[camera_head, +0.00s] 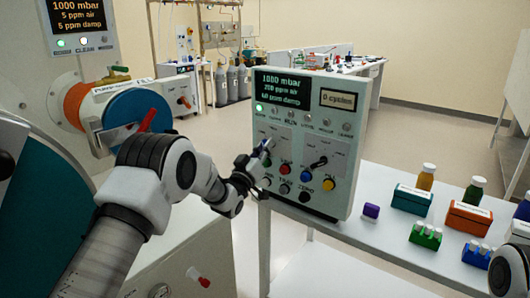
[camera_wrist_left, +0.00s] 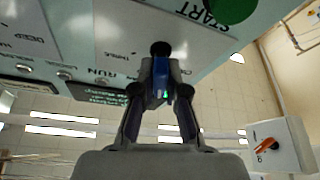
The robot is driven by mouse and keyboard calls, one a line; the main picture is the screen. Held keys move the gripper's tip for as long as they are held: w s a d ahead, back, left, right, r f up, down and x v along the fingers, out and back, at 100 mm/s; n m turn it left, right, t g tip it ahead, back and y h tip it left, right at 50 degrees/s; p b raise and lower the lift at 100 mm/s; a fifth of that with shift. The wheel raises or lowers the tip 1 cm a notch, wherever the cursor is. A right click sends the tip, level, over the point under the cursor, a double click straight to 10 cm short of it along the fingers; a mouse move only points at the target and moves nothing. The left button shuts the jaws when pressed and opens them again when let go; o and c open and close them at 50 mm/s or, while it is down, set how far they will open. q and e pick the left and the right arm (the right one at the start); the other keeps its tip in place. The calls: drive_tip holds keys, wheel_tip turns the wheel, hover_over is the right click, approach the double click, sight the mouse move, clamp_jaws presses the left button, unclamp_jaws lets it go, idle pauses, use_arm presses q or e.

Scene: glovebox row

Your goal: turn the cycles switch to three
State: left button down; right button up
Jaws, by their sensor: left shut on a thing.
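The control panel (camera_head: 341,139) stands upright on the white bench, and its small display (camera_head: 339,99) reads "0 cycles". Two rotary switches are on its face. The right one has a black handle (camera_head: 318,163). My left gripper (camera_head: 262,153) is at the left one, shut on its blue handle (camera_head: 267,144). In the left wrist view, the fingers (camera_wrist_left: 161,97) close around the blue handle (camera_wrist_left: 159,73), with a black round part above it. The labels around the switch are too small or blurred to tell its setting. My right gripper is not in view.
Colored push buttons (camera_head: 284,169) sit just below the switches, close to my left gripper. A glovebox port (camera_head: 138,118) is at left.

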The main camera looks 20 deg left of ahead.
use_arm(q)
drive_tip(key=shift+f, duration=0.15)
drive_tip(key=c, duration=1.2)
unclamp_jaws()
drive_tip(key=v, duration=1.2)
